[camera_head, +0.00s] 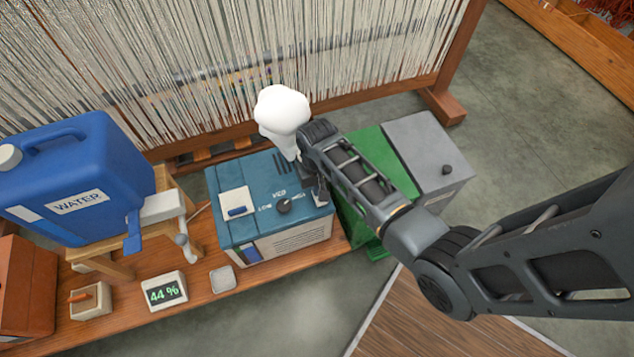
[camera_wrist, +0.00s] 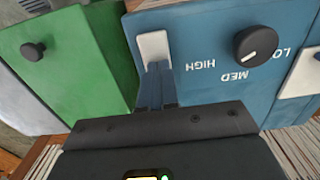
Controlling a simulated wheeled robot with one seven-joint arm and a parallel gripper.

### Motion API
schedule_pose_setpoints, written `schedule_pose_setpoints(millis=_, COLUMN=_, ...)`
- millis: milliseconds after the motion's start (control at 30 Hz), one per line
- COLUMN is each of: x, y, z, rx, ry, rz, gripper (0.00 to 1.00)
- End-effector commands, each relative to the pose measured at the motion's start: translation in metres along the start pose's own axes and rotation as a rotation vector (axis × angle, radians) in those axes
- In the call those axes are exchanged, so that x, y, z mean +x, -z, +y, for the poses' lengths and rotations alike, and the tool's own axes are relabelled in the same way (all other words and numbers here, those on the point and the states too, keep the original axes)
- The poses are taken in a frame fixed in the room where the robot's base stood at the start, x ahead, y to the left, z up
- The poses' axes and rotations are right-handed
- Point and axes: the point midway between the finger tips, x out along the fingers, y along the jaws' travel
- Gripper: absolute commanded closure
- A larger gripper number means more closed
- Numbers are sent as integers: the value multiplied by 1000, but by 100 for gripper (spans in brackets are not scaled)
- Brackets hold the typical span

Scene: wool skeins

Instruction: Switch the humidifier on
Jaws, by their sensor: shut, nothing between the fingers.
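The humidifier (camera_head: 275,250) is a teal box on the low wooden bench, with a black dial (camera_head: 284,206) on top marked LOW, MED and HIGH. The dial also shows in the wrist view (camera_wrist: 256,46); I cannot tell its exact setting. My gripper (camera_head: 316,190) is shut and empty, pointing down at the humidifier's right end. In the wrist view its fingertips (camera_wrist: 155,70) are at the lower edge of a white plate (camera_wrist: 153,45) beside HIGH; touching or just above, I cannot tell. They hide part of it. A white cloud-like puff (camera_head: 282,108) hangs above the humidifier.
A white plate with a blue piece (camera_head: 236,204) is on the humidifier's left. A blue water canister (camera_head: 75,180) stands further left. A display reading 44 % (camera_head: 164,292) is in front. A green box (camera_head: 377,155) and a grey box (camera_head: 428,150) with a black knob stand right.

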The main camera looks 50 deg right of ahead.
Motion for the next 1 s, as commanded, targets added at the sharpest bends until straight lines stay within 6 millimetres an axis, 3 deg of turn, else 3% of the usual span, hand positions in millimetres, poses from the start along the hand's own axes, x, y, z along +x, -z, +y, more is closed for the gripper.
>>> schedule_pose_setpoints(millis=633, x=3, y=0, z=0, rx=-1, ry=-1, rz=-32, gripper=100)
schedule_pose_setpoints(millis=1000, x=-2, y=-12, z=0, rx=-1, ry=-1, rz=-34, gripper=100)
